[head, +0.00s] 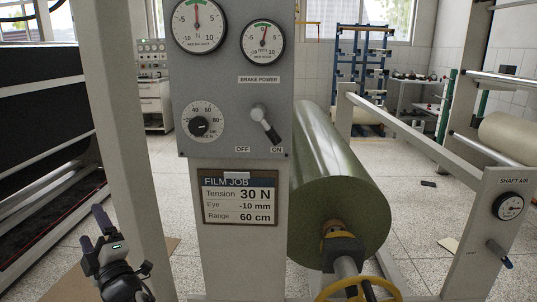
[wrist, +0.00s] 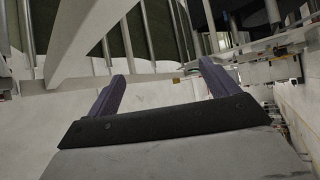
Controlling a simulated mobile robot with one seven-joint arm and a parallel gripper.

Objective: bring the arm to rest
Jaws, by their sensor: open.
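My gripper (head: 103,222) is at the lower left of the head view, in front of the pale frame post and left of the control panel. In the wrist view its two purple fingers (wrist: 158,85) stand wide apart with nothing between them. It is open and empty. Most of my arm is out of the head view.
A grey control panel (head: 221,96) has two dials, a knob and a brake lever (head: 265,124) tilted toward ON. Below is a film job card (head: 239,197). A green roll (head: 342,185) and a yellow handwheel (head: 358,287) stand right of it. Speckled floor (head: 420,215) lies beyond.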

